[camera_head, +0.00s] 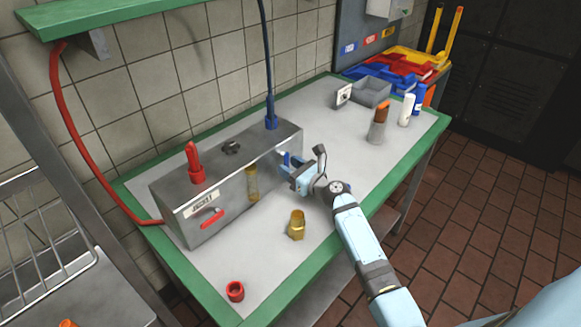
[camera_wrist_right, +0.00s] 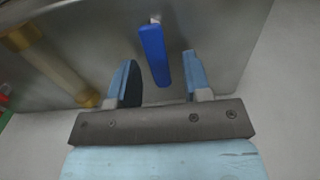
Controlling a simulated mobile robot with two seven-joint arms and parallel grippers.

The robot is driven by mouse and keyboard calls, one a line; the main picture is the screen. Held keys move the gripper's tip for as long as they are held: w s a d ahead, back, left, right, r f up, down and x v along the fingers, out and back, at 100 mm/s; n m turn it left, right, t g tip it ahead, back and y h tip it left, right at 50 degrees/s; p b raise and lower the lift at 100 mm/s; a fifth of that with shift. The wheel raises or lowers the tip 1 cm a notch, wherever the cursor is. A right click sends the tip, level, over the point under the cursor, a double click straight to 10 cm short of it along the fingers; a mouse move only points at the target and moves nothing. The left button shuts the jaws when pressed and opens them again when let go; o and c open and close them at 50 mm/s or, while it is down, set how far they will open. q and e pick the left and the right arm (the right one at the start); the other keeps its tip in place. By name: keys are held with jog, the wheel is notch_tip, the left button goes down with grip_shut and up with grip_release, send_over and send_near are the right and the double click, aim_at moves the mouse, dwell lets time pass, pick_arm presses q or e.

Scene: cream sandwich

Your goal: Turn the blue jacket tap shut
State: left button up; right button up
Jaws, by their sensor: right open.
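The blue jacket tap (camera_wrist_right: 154,54) is a blue lever on the front face of the steel box (camera_head: 228,184). In the right wrist view it hangs down, slightly tilted, between the two fingers of my right gripper (camera_wrist_right: 160,80). The fingers stand apart on either side of it, and a gap shows on each side. In the head view my right gripper (camera_head: 292,172) is at the right end of the box's front and the blue lever is partly hidden by it. My left gripper is not in view.
A red tap (camera_head: 212,219) sits on the box's left front, with a glass tube (camera_head: 252,184) between. A brass fitting (camera_head: 297,225) and a red cap (camera_head: 235,291) stand on the green-edged bench (camera_head: 262,262).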

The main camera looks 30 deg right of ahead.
jog(key=shift+c, duration=0.4)
grip_shut()
